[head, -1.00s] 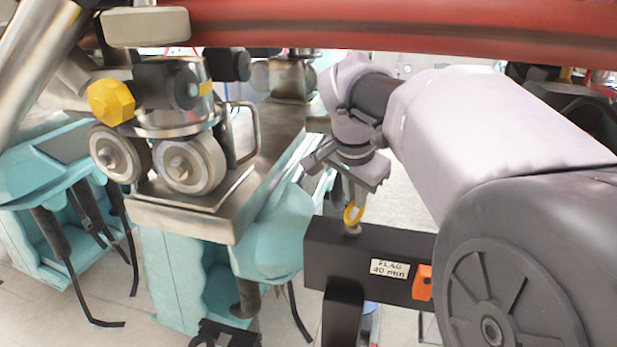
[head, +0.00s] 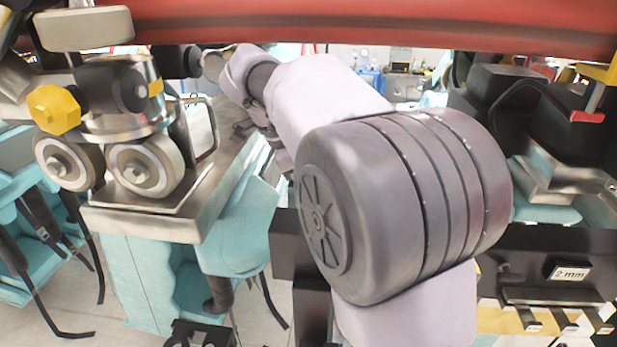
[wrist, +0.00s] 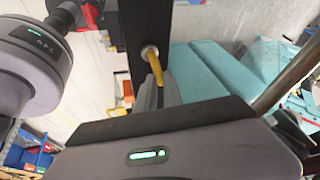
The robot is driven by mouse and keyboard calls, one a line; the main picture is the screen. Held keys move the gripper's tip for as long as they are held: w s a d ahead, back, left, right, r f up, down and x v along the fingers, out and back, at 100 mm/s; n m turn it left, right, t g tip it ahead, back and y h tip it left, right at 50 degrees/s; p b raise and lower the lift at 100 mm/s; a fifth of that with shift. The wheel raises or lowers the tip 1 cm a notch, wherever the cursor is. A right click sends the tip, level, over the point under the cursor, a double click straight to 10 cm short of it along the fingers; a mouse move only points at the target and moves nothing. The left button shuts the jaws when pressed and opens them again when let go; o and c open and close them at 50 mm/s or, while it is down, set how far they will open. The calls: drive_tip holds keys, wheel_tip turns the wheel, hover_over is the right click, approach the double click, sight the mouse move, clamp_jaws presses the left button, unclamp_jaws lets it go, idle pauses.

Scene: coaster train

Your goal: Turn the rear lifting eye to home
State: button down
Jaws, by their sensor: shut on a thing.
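A yellow lifting eye (wrist: 156,68) stands on a metal collar on the dark beam (wrist: 137,28) in the wrist view. I see it nearly edge-on. My gripper (wrist: 158,88) is shut on the eye, with its grey fingers at the eye's outer end. The fingers hide part of it, and no home mark can be made out. In the head view my arm hides the eye and the fingertips; only part of the dark beam (head: 292,250) shows beside my arm.
The train car's steel plate (head: 150,222) with wheels (head: 145,168) is at the left in the head view. A red rail (head: 370,25) crosses above. A dark block labelled "2 mm" (head: 570,273) is at the right. Teal bodywork (wrist: 210,75) lies close right of the eye in the wrist view.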

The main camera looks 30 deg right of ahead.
drive_tip(key=shift+w+r+m+g+p, duration=0.15)
drive_tip(key=shift+m+g+p, duration=0.4)
drive_tip(key=shift+m, duration=0.55)
drive_tip(key=c, duration=1.5)
unclamp_jaws()
drive_tip(key=p+v, duration=0.2)
drive_tip(key=v, duration=0.5)
drive_tip(key=shift+a+r, duration=0.1)
drive_tip(key=shift+r, duration=0.05)
